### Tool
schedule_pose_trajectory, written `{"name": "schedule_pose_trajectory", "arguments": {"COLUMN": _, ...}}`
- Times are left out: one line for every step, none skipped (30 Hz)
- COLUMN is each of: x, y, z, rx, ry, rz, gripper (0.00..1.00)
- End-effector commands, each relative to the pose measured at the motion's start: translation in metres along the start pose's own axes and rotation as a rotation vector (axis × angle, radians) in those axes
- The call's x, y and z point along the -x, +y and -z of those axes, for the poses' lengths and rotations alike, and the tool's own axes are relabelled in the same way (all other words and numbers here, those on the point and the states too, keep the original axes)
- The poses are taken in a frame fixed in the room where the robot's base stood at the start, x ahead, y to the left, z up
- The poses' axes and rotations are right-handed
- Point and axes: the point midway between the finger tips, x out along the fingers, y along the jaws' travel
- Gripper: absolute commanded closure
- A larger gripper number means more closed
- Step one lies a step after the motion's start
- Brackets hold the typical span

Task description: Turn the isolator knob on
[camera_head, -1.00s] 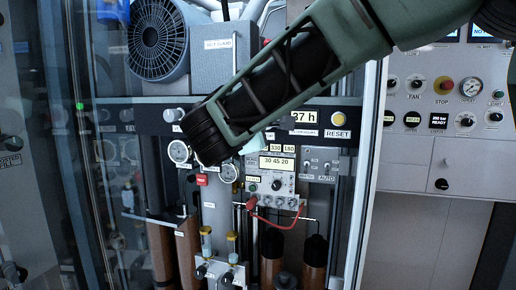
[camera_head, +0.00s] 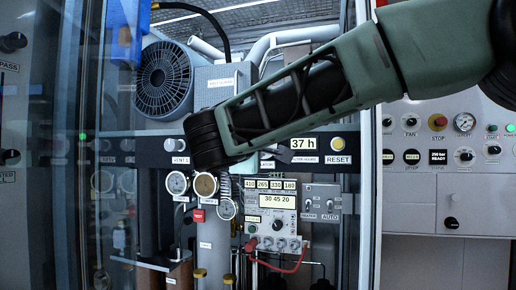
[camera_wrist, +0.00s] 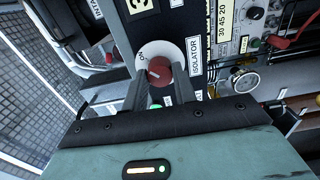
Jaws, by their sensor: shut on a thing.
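The isolator knob (camera_wrist: 160,70) is red with a white mark. It sits on a round white plate (camera_wrist: 144,52) with "ON" at its upper left in the wrist view. An "ISOLATOR" label (camera_wrist: 195,56) is beside it. The knob's white mark points roughly left and a little up in that view. My gripper (camera_wrist: 157,82) has one finger on each side of the knob and is shut on it. In the head view my forearm and wrist cover the knob and the fingers.
A "37 h" display (camera_head: 304,143) and yellow RESET button (camera_head: 338,144) are right of my wrist. Round gauges (camera_head: 206,185) and a meter box with red leads (camera_head: 270,218) are below. A fan (camera_head: 164,77) is above. A cabinet frame edge stands right, under my arm.

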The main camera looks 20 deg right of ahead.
Motion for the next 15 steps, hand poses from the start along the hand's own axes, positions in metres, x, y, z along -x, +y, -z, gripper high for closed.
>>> {"name": "schedule_pose_trajectory", "arguments": {"x": 0.0002, "y": -0.0014, "z": 0.0, "rx": 0.0, "ry": -0.001, "rz": 0.003, "gripper": 0.95}}
{"name": "schedule_pose_trajectory", "arguments": {"x": 0.0002, "y": -0.0014, "z": 0.0, "rx": 0.0, "ry": -0.001, "rz": 0.003, "gripper": 0.95}}
{"name": "schedule_pose_trajectory", "arguments": {"x": 0.0002, "y": -0.0014, "z": 0.0, "rx": 0.0, "ry": -0.001, "rz": 0.003, "gripper": 0.95}}
{"name": "schedule_pose_trajectory", "arguments": {"x": 0.0002, "y": -0.0014, "z": 0.0, "rx": 0.0, "ry": -0.001, "rz": 0.002, "gripper": 0.95}}
{"name": "schedule_pose_trajectory", "arguments": {"x": 0.0002, "y": -0.0014, "z": 0.0, "rx": 0.0, "ry": -0.001, "rz": 0.002, "gripper": 0.7}}
{"name": "schedule_pose_trajectory", "arguments": {"x": 0.0002, "y": -0.0014, "z": 0.0001, "rx": 0.001, "ry": -0.001, "rz": 0.002, "gripper": 0.59}}
{"name": "schedule_pose_trajectory", "arguments": {"x": 0.0002, "y": -0.0013, "z": 0.0001, "rx": 0.001, "ry": -0.001, "rz": 0.002, "gripper": 0.51}}
{"name": "schedule_pose_trajectory", "arguments": {"x": 0.0002, "y": -0.0012, "z": 0.0001, "rx": 0.001, "ry": 0.0, "rz": 0.002, "gripper": 0.51}}
{"name": "schedule_pose_trajectory", "arguments": {"x": 0.0002, "y": -0.0011, "z": 0.0001, "rx": 0.001, "ry": 0.0, "rz": 0.002, "gripper": 0.51}}
{"name": "schedule_pose_trajectory", "arguments": {"x": 0.0002, "y": -0.001, "z": 0.0001, "rx": 0.001, "ry": 0.0, "rz": 0.001, "gripper": 0.51}}
{"name": "schedule_pose_trajectory", "arguments": {"x": 0.0002, "y": -0.0009, "z": 0.0001, "rx": 0.001, "ry": 0.0, "rz": 0.001, "gripper": 0.51}}
{"name": "schedule_pose_trajectory", "arguments": {"x": 0.0001, "y": -0.0008, "z": 0.0001, "rx": 0.001, "ry": 0.0, "rz": 0.001, "gripper": 0.51}}
{"name": "schedule_pose_trajectory", "arguments": {"x": 0.0001, "y": -0.0007, "z": 0.0001, "rx": 0.001, "ry": 0.0, "rz": 0.001, "gripper": 0.51}}
{"name": "schedule_pose_trajectory", "arguments": {"x": 0.0001, "y": -0.0007, "z": 0.0001, "rx": 0.001, "ry": 0.0, "rz": 0.001, "gripper": 0.51}}
{"name": "schedule_pose_trajectory", "arguments": {"x": 0.0004, "y": -0.0006, "z": 0.0001, "rx": 0.001, "ry": 0.0, "rz": 0.001, "gripper": 0.51}}
